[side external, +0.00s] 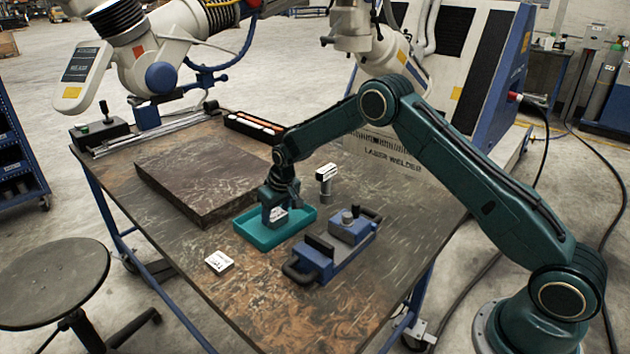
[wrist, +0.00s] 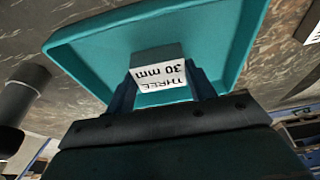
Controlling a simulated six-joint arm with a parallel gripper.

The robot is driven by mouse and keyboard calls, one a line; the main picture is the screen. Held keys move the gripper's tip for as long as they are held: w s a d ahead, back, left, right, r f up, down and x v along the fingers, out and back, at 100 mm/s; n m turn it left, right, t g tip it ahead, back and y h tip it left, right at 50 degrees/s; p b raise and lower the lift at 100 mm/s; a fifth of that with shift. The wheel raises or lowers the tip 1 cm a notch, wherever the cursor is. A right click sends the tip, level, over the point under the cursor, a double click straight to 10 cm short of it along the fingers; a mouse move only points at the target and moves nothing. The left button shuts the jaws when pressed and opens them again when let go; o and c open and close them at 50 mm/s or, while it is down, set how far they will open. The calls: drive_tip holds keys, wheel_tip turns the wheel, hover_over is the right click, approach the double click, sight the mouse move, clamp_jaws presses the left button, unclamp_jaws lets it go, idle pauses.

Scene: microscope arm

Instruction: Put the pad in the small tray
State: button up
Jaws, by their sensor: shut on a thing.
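The small tray (side external: 248,236) is teal with a raised rim and lies on the worktable. It also fills much of the wrist view (wrist: 110,50). My gripper (side external: 277,214) is over the tray, pointing down. It is shut on a block with a white label (side external: 279,216), which reads "THREE 30 mm" in the wrist view (wrist: 163,75). The block is between the two fingers, within the tray's outline. I cannot tell whether it touches the tray floor. I cannot tell for sure which thing is the pad; the held block may be it.
A white labelled block (side external: 219,261) lies on the table in front of the tray. A blue vise (side external: 332,250) stands to the right. A post with a white label (side external: 326,180) stands behind. A dark slab (side external: 200,165) lies at the back left.

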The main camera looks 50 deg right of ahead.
drive_tip(key=shift+w, duration=0.1)
drive_tip(key=o, duration=1.5)
drive_tip(key=shift+f, duration=0.15)
drive_tip(key=shift+c, duration=0.2)
drive_tip(key=v, duration=1.2)
drive_tip(key=shift+r, duration=0.25)
